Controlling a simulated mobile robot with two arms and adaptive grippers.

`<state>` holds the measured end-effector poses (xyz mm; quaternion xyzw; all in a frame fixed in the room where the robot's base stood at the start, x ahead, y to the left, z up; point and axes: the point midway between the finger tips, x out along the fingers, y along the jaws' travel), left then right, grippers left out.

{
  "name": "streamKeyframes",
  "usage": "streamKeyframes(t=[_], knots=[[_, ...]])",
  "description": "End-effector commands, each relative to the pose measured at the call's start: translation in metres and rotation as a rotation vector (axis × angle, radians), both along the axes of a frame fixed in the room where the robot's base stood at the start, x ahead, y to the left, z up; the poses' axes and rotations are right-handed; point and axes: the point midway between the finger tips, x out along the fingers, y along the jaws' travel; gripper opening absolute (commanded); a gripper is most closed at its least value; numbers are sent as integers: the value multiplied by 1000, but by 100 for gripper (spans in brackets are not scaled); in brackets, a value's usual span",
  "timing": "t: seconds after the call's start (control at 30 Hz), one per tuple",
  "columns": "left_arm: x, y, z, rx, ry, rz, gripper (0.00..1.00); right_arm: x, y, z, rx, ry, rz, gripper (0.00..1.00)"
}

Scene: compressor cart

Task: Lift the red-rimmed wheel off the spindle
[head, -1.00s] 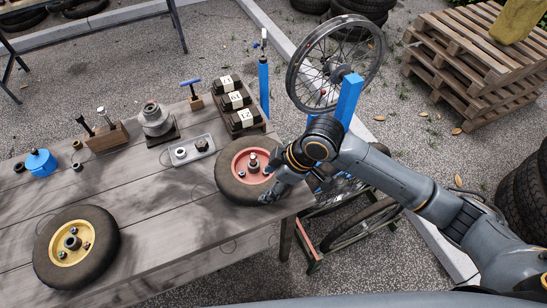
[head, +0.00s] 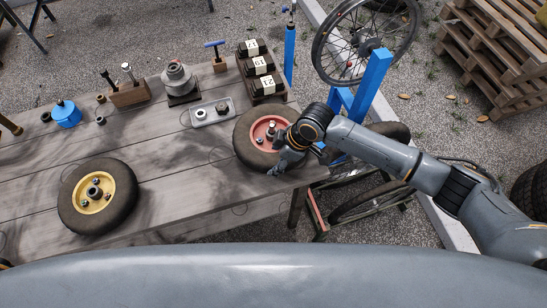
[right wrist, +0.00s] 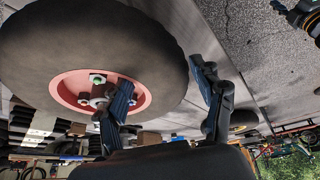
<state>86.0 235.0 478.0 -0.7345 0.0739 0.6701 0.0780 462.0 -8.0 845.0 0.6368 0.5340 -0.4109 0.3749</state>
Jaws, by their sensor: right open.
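The red-rimmed wheel (head: 248,151) lies flat near the right end of the bench, with a dark tyre. The spindle (head: 271,127) stands up through its hub; nuts show on the red rim. In the right wrist view the wheel (right wrist: 90,35) fills the upper left. My right gripper (head: 284,160) is open at the wheel's near right side. In the wrist view the open gripper (right wrist: 161,78) has one finger over the rim near the hub and the other outside the tyre. I cannot tell whether either finger touches. My left gripper is not in view.
A yellow-rimmed wheel (head: 121,207) lies at the bench's left. Behind are a small metal tray (head: 212,115), a grey cylinder (head: 177,77), numbered dark blocks (head: 267,85) and a blue pot (head: 67,115). A blue stand (head: 371,82) with a spoked wheel (head: 330,68) stands beyond the bench's right end.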

Motion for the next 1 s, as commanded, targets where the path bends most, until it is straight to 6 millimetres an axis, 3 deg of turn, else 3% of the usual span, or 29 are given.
streamKeyframes(t=[0.2, 0.53, 0.87, 0.9, 0.93, 1.0], knots=[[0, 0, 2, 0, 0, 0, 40, 2, 8, -18, 0, 0, -1, 68], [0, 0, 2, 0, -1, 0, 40, 2, 8, -20, 1, -1, 0, 68], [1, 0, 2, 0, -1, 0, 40, 2, 8, -20, 0, 0, -1, 0], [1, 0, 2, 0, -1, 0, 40, 2, 8, -21, 0, 0, -1, 0], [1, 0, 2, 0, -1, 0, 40, 2, 8, -21, 0, 0, -1, 51], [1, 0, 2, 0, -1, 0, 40, 2, 8, -21, -1, 1, -1, 36]])
